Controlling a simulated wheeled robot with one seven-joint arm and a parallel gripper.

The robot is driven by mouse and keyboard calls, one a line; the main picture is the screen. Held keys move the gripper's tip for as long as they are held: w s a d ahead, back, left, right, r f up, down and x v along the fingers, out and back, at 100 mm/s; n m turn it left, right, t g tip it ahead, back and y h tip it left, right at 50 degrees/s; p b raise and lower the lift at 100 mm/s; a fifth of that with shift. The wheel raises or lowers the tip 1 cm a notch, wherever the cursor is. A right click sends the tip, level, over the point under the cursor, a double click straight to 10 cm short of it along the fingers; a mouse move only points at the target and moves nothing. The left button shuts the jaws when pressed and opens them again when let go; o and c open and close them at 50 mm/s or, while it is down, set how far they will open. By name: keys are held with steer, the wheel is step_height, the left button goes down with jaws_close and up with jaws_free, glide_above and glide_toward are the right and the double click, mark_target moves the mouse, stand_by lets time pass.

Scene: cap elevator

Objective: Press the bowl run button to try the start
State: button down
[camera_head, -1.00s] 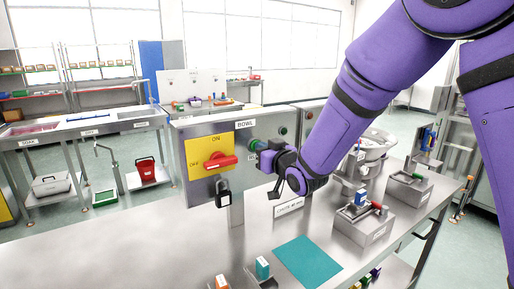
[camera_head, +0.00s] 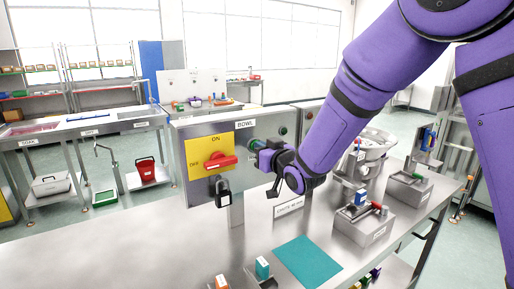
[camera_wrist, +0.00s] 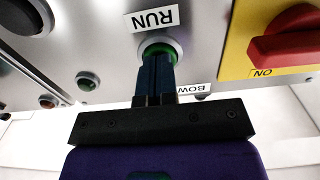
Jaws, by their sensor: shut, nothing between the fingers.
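The BOWL control box (camera_head: 228,184) stands on the steel bench. Its green run button (camera_wrist: 160,46) sits in a metal ring beside the RUN label (camera_wrist: 155,18), seen upside down in the wrist view. My gripper (camera_wrist: 157,60) is shut and empty, its fingertips in front of the button and overlapping it. I cannot tell if they touch it or if it is pushed in. In the head view my gripper (camera_head: 257,150) is at the right part of the box face and hides much of the button area.
A yellow plate with a red rotary handle (camera_head: 220,161) is left of my gripper, handle roughly level. A black padlock (camera_head: 222,192) hangs below. Another green button (camera_head: 283,130) is at the box's upper right. A teal mat (camera_head: 308,262) and small fixtures lie on the bench.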

steer(key=shift+w+a, duration=0.1)
steer(key=shift+w, duration=0.05)
steer(key=shift+v, duration=2.75)
